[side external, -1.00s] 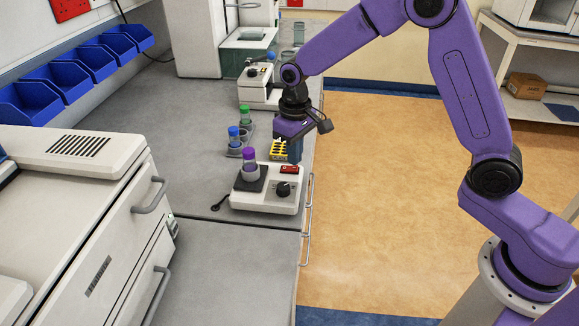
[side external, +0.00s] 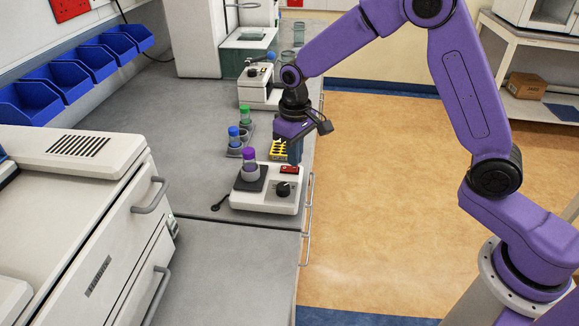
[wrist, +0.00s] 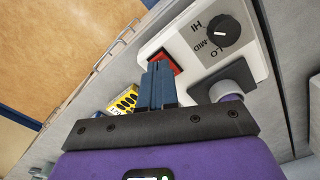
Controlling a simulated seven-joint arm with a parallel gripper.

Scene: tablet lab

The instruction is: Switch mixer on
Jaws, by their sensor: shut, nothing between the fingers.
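The mixer (side external: 265,202) is a low white unit on the grey bench. A purple-capped vial (side external: 249,157) stands upright in its holder on the dark pad. Its red switch (side external: 289,169) is at the back right, and its black knob (side external: 283,189) is in front. The wrist view shows the knob (wrist: 224,30) beside HI, MID and LO marks. My gripper (side external: 295,160) points down just behind the red switch, its blue fingers shut and empty. In the wrist view the fingertips (wrist: 158,66) partly cover the red switch (wrist: 177,61); I cannot tell whether they touch it.
Another white device (side external: 259,88) is farther back. The bench in front of the mixer is clear.

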